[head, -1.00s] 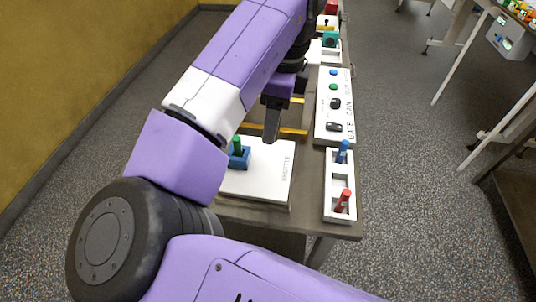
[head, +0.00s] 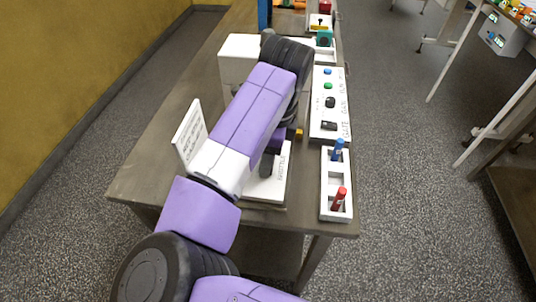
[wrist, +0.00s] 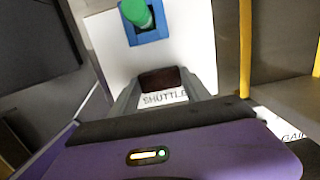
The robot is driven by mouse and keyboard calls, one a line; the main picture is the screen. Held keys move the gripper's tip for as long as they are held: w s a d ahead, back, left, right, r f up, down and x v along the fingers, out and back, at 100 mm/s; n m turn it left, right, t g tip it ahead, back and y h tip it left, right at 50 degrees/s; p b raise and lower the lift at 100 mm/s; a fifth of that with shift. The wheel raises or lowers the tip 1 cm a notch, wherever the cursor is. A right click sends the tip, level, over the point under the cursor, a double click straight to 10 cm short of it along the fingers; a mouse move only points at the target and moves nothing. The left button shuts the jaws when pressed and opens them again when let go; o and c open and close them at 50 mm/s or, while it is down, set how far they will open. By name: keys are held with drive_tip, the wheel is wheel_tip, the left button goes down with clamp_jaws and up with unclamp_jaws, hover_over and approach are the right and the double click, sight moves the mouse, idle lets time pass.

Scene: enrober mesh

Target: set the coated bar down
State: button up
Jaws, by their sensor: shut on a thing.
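My gripper (wrist: 162,92) is shut on the dark brown coated bar (wrist: 160,78), which shows between the grey fingers in the wrist view. The bar is over or near the "SHUTTLE" lettering of a white plate (wrist: 195,40); whether it touches the plate I cannot tell. A blue square holder with a green peg (wrist: 137,12) stands on the plate beyond the bar. In the head view my gripper (head: 267,163) is low at the white plate (head: 266,190), and my arm hides the bar and the green peg.
A white control panel (head: 317,128) with buttons and knobs lies right of the plate. In front of it a white tray (head: 328,205) holds a blue and a red marker. An upright white sign (head: 188,130) and a white box (head: 236,45) stand left. Yellow rails (wrist: 245,45) run beside the plate.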

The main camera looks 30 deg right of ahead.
drive_tip(key=shift+f, duration=0.1)
drive_tip(key=o, duration=1)
drive_tip(key=r, duration=0.8)
drive_tip(key=s+d+r, duration=0.1)
drive_tip(key=r, duration=0.3)
drive_tip(key=shift+d+r, duration=0.1)
